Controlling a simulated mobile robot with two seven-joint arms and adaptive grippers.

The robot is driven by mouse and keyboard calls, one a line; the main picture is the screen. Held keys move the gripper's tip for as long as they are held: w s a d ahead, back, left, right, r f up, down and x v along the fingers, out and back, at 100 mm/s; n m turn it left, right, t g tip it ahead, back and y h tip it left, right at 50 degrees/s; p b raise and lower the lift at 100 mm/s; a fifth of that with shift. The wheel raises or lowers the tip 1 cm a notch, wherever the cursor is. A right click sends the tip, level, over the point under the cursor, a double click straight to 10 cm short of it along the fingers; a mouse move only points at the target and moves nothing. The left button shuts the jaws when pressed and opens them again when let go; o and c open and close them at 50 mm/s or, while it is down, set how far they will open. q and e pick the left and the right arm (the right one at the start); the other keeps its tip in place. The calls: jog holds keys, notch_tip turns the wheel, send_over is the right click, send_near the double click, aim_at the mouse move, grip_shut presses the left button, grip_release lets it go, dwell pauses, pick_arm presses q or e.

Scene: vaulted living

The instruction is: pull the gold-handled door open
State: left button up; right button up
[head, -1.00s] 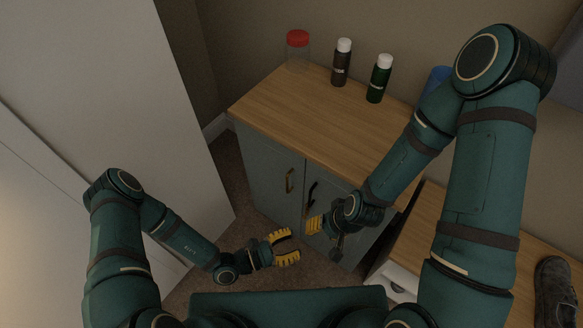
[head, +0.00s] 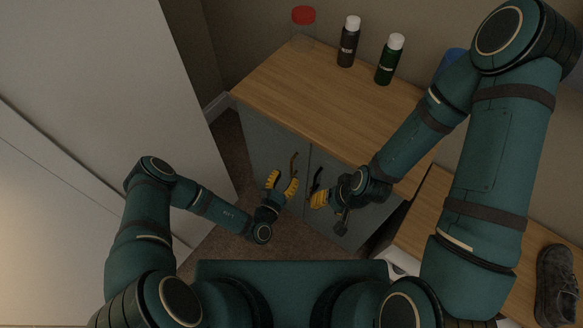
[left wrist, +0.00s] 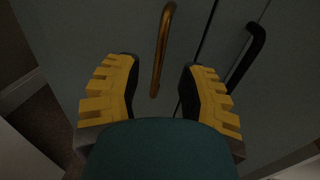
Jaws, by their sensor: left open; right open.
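The grey cabinet has two doors under a wooden top. The gold-handled door (head: 262,150) is the left one and looks shut. Its gold handle (head: 293,166) is an upright bar; in the left wrist view the handle (left wrist: 162,55) stands ahead, between the lines of the two fingers. My left gripper (head: 281,183) is open and empty, just in front of the handle; its yellow fingers also show in the left wrist view (left wrist: 158,88). The right door (head: 345,222) has a black handle (head: 316,180). My right gripper (head: 318,199) is at that handle; its fingertips are partly hidden.
On the wooden top (head: 330,110) stand a red-lidded jar (head: 303,28), a dark bottle (head: 348,45) and a green bottle (head: 389,62). A blue thing is half hidden by my right arm. A shoe (head: 556,285) lies on the lower bench at right. Carpet lies before the doors.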

aim_at(291, 169)
pick_arm(q)
jog(key=shift+b+x, duration=0.35)
jog(key=shift+x, duration=2.1)
grip_shut()
